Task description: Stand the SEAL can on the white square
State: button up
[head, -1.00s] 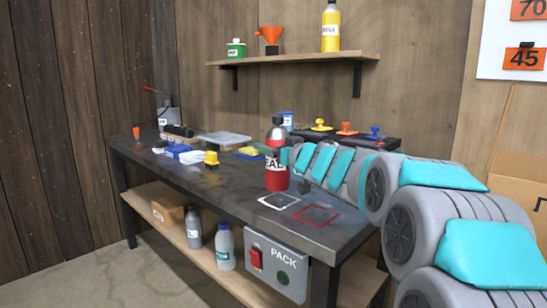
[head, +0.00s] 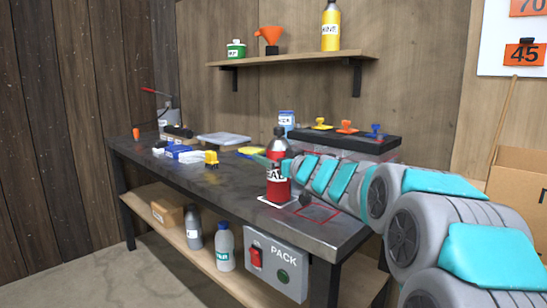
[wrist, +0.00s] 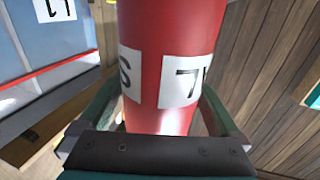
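The SEAL can (head: 277,188) is red with a white label and a dark grey cap. It is upright over the white square (head: 265,201) on the bench, hiding most of that outline. Its base looks at or very near the bench top; I cannot tell whether it touches. My gripper (head: 285,168) reaches in from the right and is shut on the can. In the wrist view the can (wrist: 172,60) fills the middle, with a finger along each side and parts of its white labels showing.
A red outlined square (head: 320,213) lies just right of the white one, under my arm. A dark rack with coloured knobs (head: 345,137) stands behind. A yellow-topped block (head: 211,158) and other items lie left. A PACK switch box (head: 277,262) hangs at the front edge.

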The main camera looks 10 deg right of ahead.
jog(key=shift+r, duration=0.1)
jog(key=shift+s+r, duration=0.1)
jog(key=v, duration=0.7)
jog(key=shift+p, duration=0.35)
jog(key=shift+s+d, duration=0.1)
jog(key=shift+s, duration=0.05)
dwell(1.5)
